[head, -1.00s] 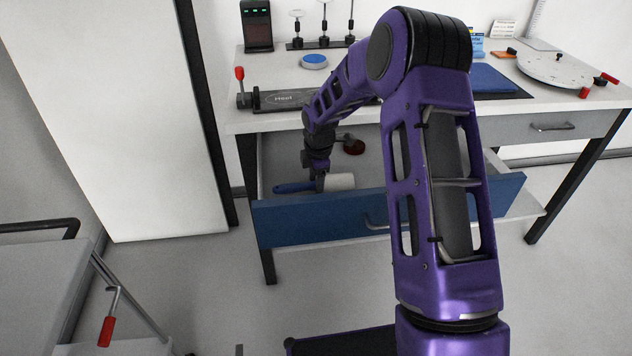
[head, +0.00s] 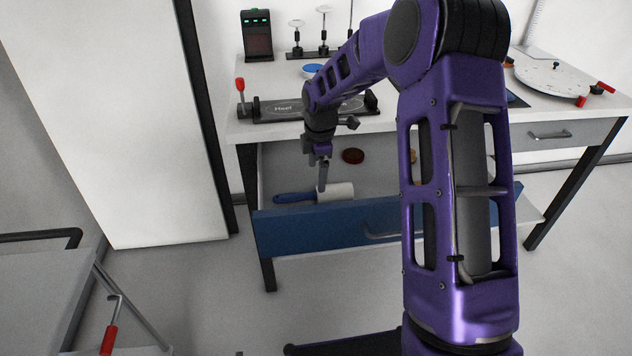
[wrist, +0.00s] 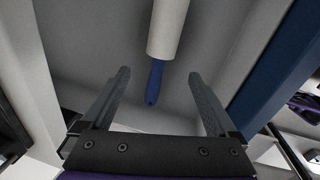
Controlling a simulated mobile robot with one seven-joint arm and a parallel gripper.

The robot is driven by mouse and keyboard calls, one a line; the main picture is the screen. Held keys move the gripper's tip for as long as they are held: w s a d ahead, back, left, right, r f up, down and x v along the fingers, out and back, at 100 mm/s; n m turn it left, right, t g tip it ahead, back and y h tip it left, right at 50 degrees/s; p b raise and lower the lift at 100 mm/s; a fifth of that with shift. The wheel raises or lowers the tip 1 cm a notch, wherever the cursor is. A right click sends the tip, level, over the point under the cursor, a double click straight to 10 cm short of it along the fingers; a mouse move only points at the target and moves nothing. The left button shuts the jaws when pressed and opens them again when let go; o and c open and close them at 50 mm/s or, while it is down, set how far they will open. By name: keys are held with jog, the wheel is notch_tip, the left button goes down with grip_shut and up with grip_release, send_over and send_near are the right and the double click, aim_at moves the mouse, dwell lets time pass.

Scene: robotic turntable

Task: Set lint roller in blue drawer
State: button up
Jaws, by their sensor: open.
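The lint roller has a white roll (head: 336,191) and a blue handle (head: 294,198). It lies inside the open blue drawer (head: 330,227), near the left end and close behind the blue front. In the wrist view the white roll (wrist: 168,28) is at the top and the blue handle (wrist: 154,82) points down between the fingers. My gripper (head: 322,184) is above the lint roller in the head view. In the wrist view its two fingers (wrist: 158,88) are spread apart, with nothing held between them.
A dark red round object (head: 353,156) lies farther back in the drawer. The worktop (head: 400,118) above holds a black fixture (head: 310,108) with a red-handled lever at its left. A round turntable plate (head: 551,78) stands at the right. A tall white panel stands left.

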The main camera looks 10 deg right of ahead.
jog(key=shift+s+r, duration=0.15)
jog(key=shift+r, duration=0.8)
jog(key=shift+s+r, duration=0.15)
jog(key=shift+r, duration=0.75)
